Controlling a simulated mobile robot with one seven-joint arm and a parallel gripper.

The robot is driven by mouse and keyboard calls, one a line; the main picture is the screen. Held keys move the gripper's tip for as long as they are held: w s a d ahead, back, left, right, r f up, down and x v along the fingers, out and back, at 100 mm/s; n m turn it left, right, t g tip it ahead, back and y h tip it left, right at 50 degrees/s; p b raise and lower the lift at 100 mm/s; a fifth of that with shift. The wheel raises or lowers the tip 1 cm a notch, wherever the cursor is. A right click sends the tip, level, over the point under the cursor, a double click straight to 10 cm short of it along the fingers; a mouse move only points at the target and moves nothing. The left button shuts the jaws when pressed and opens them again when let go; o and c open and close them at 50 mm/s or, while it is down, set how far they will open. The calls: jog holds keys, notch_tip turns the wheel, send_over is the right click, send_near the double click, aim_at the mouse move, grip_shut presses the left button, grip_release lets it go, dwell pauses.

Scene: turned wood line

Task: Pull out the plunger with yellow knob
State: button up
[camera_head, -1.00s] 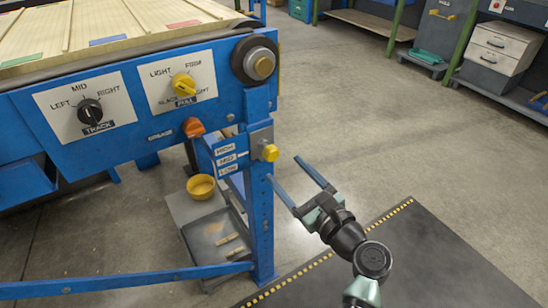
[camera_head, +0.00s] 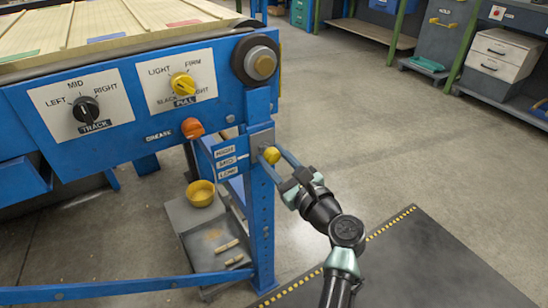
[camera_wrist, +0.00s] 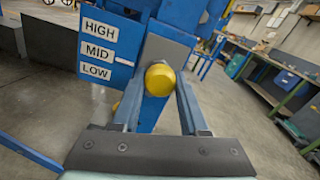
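The plunger's round yellow knob (camera_head: 272,155) sticks out from a grey plate on the blue upright post (camera_head: 263,220) of the machine. It also shows centred in the wrist view (camera_wrist: 160,79), and its shaft behind is hidden. My gripper (camera_head: 271,162) reaches the knob from the lower right. In the wrist view the two fingers of my gripper (camera_wrist: 160,88) are apart, one on each side of the knob. I see no clear grip on it; whether a finger touches it I cannot tell. HIGH, MID and LOW labels (camera_wrist: 98,49) are left of the knob.
Above is a blue panel with a black TRACK dial (camera_head: 86,109) and a yellow dial (camera_head: 182,84). An orange knob (camera_head: 192,128) is left of the post. The floor to the right is open.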

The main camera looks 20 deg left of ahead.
grip_shut()
dwell(1.0)
